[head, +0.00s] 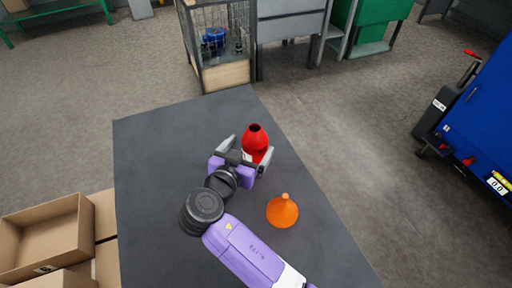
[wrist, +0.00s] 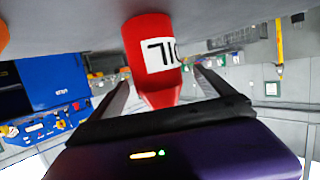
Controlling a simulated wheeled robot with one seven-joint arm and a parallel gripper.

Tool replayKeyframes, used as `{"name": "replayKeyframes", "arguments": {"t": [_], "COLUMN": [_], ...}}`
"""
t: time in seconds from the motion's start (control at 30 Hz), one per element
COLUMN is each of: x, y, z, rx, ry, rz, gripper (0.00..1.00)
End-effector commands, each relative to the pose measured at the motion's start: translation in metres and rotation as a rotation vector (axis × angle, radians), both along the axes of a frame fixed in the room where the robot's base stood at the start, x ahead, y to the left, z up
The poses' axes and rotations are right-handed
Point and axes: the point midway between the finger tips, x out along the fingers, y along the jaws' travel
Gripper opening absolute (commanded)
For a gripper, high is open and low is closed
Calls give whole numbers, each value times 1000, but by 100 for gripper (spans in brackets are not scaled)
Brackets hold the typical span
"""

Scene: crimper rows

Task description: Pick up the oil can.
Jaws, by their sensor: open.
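The red oil can (head: 255,140) stands on the dark grey table (head: 150,150), with a dark opening at its top. My gripper (head: 246,152) is open, its two fingers on either side of the can. In the wrist view the can (wrist: 152,58) shows upside down with a white label, between the two fingers of my gripper (wrist: 163,88). I cannot tell whether either finger touches it. The can's lower part is partly hidden by my gripper in the head view.
An orange funnel (head: 283,211) stands on the table to the right of my arm. Cardboard boxes (head: 45,238) are at the lower left beside the table. A wire cage (head: 218,45) stands beyond the far edge. A blue machine (head: 484,115) is at the right. The table's left part is clear.

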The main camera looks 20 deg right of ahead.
Motion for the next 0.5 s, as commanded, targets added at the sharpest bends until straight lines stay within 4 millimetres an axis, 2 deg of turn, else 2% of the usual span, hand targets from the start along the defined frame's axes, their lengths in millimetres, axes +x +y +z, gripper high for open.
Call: {"name": "replayKeyframes", "arguments": {"t": [0.33, 0.5], "x": [26, 38], "y": [-34, -44], "z": [-6, -13], "rx": [-2, -1], "ry": [2, 1], "rz": [-4, -1], "gripper": [92, 92]}}
